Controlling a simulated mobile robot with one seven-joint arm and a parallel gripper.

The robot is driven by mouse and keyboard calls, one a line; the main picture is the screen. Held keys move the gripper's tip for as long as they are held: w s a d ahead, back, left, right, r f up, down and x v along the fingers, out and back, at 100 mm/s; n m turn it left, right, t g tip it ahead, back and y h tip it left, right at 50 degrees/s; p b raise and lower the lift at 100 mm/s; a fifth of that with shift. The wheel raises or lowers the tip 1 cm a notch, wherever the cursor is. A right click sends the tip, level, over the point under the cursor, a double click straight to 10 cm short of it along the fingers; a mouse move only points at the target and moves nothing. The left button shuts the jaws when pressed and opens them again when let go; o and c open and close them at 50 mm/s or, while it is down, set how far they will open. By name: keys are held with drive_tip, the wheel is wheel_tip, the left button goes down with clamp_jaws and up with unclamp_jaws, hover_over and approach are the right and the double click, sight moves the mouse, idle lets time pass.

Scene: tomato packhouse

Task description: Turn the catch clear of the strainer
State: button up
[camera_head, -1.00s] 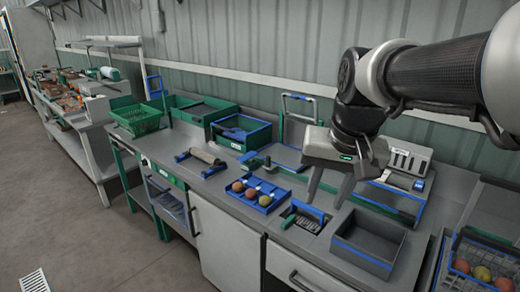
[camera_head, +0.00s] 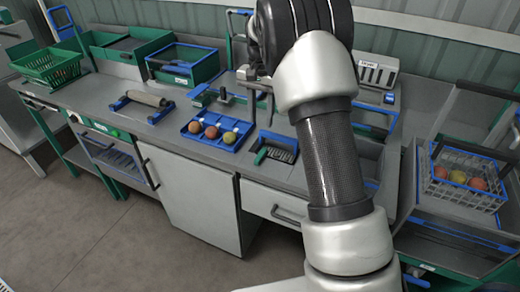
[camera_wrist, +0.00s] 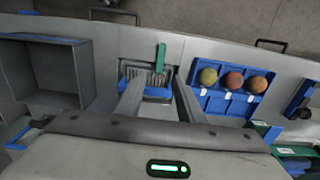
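The strainer (camera_wrist: 148,76) is a ribbed grey piece in a dark recess of the counter, with a blue bar along one side. It also shows in the head view (camera_head: 280,148). A green tab, which looks like the catch (camera_wrist: 161,57), lies across the strainer's edge, on the side away from the blue bar; the head view shows it at the strainer's front left (camera_head: 260,156). My gripper (camera_wrist: 158,82) is open and empty, its fingers apart on either side of the strainer in the wrist view. It appears above the counter; I cannot tell its exact height.
A blue tray (camera_head: 191,130) with three tomatoes sits left of the strainer. A grey box (camera_wrist: 50,73) stands on the other side, partly behind my arm in the head view. A roller (camera_head: 147,99) and green crates (camera_head: 47,66) are farther left. A wire basket (camera_head: 470,195) is at the right.

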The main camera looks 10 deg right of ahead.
sight(261, 154)
wheel_tip(261, 154, down, 14)
drive_tip(key=shift+f+b, duration=0.25)
drive_tip(key=shift+b, duration=0.05)
clamp_jaws()
